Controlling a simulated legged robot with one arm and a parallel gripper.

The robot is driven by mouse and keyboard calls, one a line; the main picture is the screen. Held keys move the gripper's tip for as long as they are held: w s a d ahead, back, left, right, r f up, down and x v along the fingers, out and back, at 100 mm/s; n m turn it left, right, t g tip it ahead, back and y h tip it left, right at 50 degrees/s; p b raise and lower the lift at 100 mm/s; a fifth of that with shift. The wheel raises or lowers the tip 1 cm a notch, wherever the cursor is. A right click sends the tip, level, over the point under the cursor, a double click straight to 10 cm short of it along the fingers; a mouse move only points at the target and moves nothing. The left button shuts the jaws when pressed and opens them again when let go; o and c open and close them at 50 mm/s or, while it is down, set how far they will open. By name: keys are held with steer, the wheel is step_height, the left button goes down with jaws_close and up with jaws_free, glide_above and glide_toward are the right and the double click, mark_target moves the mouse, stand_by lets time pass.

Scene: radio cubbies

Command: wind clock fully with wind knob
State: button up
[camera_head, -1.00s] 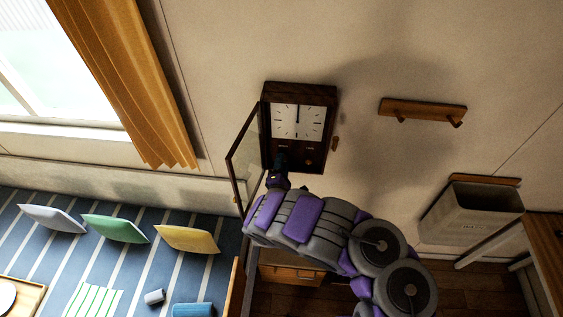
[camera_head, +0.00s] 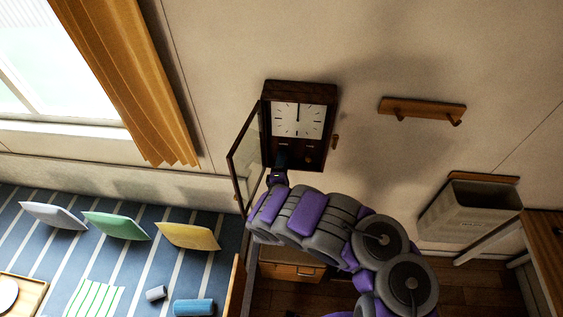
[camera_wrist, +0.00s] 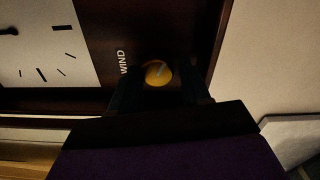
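The wall clock (camera_head: 298,122) has a dark wooden case, a white face and a lower wooden panel. Its glass door (camera_head: 246,157) stands swung open to the left. In the wrist view, the round yellow wind knob (camera_wrist: 157,73) sits beside the label WIND on the panel. My gripper (camera_wrist: 160,84) has one dark finger on each side of the knob, with visible gaps, so it looks open around it. In the head view, my gripper (camera_head: 281,164) is at the panel's lower left and hides the knob. A second round fitting (camera_head: 309,154) shows to its right.
The open door is close to the left of my wrist. A wooden peg rack (camera_head: 423,108) and a grey bin (camera_head: 470,212) are on the right. An orange curtain (camera_head: 140,80) hangs at the left, above a striped surface with cushions (camera_head: 188,236).

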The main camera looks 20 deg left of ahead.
steer(key=o, duration=0.4)
steer(key=shift+p+v, duration=1.95)
steer(key=shift+v, duration=6.65)
steer(key=shift+a+f, duration=0.1)
steer(key=shift+a, duration=0.05)
